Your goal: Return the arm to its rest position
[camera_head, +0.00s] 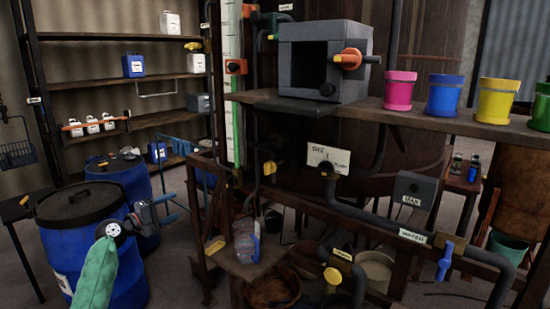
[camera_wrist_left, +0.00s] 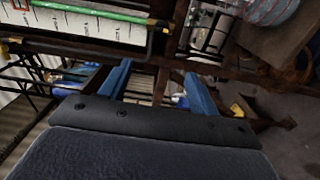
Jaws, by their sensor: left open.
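My left arm comes in from the lower left of the head view in a green sleeve. My left gripper (camera_head: 171,207) is in front of the blue drums. Its two blue fingers are apart with nothing between them. In the left wrist view the open fingers (camera_wrist_left: 158,78) also show a clear gap, with dark beams and the floor area behind. My right arm and right gripper are not in view.
A lidded blue drum (camera_head: 75,258) stands close beside my left arm, with another blue drum (camera_head: 122,177) behind. A small wooden stand (camera_head: 247,270) with a clear container (camera_head: 243,240) is right of the gripper. Pipes and a shelf with coloured pots (camera_head: 443,95) fill the right.

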